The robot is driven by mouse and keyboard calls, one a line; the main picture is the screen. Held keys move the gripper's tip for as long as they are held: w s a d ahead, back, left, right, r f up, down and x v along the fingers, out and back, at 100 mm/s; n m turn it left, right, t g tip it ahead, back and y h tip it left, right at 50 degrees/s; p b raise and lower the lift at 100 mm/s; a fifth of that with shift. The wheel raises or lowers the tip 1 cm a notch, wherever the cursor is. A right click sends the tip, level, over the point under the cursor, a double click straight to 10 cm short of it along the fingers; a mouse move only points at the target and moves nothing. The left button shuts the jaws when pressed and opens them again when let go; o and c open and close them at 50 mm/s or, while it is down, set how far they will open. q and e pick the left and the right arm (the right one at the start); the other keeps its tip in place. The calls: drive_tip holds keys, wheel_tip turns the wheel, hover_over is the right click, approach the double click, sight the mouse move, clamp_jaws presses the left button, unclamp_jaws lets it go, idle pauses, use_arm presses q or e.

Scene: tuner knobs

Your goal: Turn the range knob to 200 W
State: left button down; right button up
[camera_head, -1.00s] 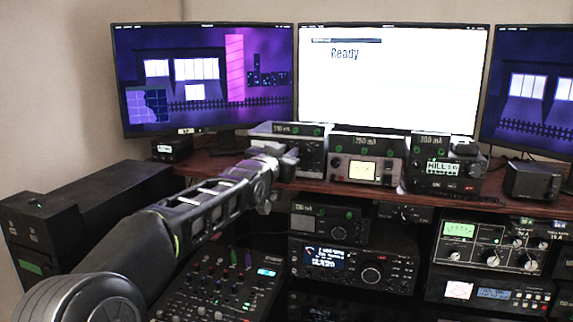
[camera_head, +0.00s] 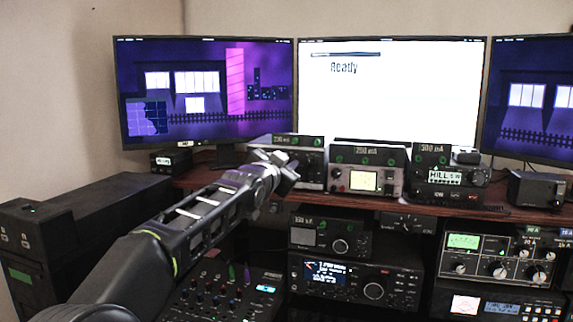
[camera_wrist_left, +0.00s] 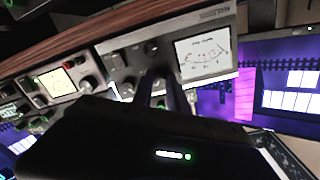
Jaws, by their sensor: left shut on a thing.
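The meter unit (camera_head: 313,172) is the leftmost grey box on the wooden shelf, partly hidden by my left gripper. In the left wrist view it shows tilted, with a white dial with a red scale (camera_wrist_left: 204,54) and a small dark knob (camera_wrist_left: 151,48). My left gripper (camera_head: 288,166) is at the front of this unit. In the left wrist view its two dark fingers (camera_wrist_left: 160,92) reach to the panel beside the dial and are shut on the range knob, which they mostly hide. The knob's markings and pointer are too small or hidden to read.
A second grey radio (camera_head: 366,172) and a black unit with a display (camera_head: 445,172) stand to the right on the shelf (camera_head: 400,205). Monitors (camera_head: 390,90) stand behind. More radios (camera_head: 355,280) and a mixer (camera_head: 220,290) sit below.

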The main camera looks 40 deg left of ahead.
use_arm(q)
drive_tip(key=c, duration=1.3)
unclamp_jaws()
drive_tip(key=shift+s, duration=0.1)
drive_tip(key=b+v, duration=0.1)
drive_tip(key=v, duration=0.6)
drive_tip(key=shift+s+d, duration=0.15)
drive_tip(key=shift+s, duration=0.15)
